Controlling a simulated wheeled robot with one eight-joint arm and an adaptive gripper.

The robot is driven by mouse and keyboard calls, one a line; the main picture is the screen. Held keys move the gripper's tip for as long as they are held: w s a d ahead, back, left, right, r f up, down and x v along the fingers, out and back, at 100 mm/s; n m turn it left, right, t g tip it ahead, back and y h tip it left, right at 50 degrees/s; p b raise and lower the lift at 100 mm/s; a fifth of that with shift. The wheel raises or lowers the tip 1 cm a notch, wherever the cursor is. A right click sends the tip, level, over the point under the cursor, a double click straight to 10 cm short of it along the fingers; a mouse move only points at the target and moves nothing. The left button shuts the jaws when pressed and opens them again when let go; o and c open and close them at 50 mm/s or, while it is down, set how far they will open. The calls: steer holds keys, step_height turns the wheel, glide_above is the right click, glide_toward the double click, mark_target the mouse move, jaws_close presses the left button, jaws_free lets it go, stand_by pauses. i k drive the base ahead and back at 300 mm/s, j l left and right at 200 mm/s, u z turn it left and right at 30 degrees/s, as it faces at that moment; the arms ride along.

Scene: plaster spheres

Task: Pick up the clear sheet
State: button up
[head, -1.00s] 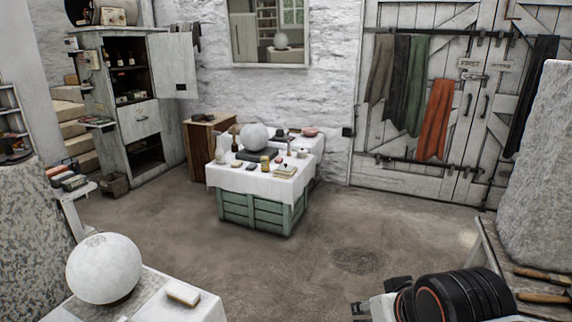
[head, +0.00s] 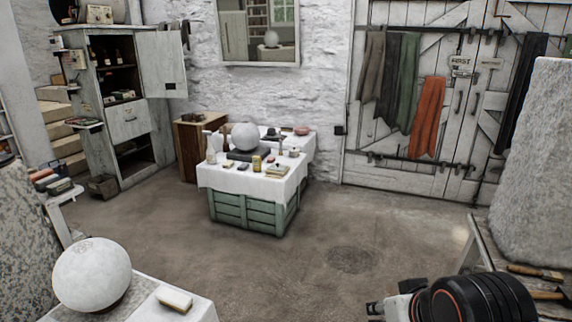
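I cannot make out a clear sheet anywhere in this head view. A crate table (head: 252,212) with green slatted sides stands in the middle distance under a white cloth. A plaster sphere (head: 245,136) sits on a dark base on it, among several small bottles, jars and boxes too small to tell apart. My gripper (head: 384,308) shows only in part at the bottom right edge, beside my dark arm link. It is far from the crate table and touches nothing that I can see. Its fingers are too little in view to tell open from shut.
A large plaster sphere (head: 92,274) and a pale block (head: 174,299) rest on a near white surface at the lower left. A rough stone block (head: 540,165) and a bench with tools (head: 537,272) stand at right. The concrete floor (head: 330,235) between is clear.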

mark_target(280, 167)
steer(key=i, duration=1.4)
steer(key=i+j, duration=0.1)
steer(key=i, duration=1.3)
steer(key=i+z, duration=0.1)
steer(key=i, duration=1.25)
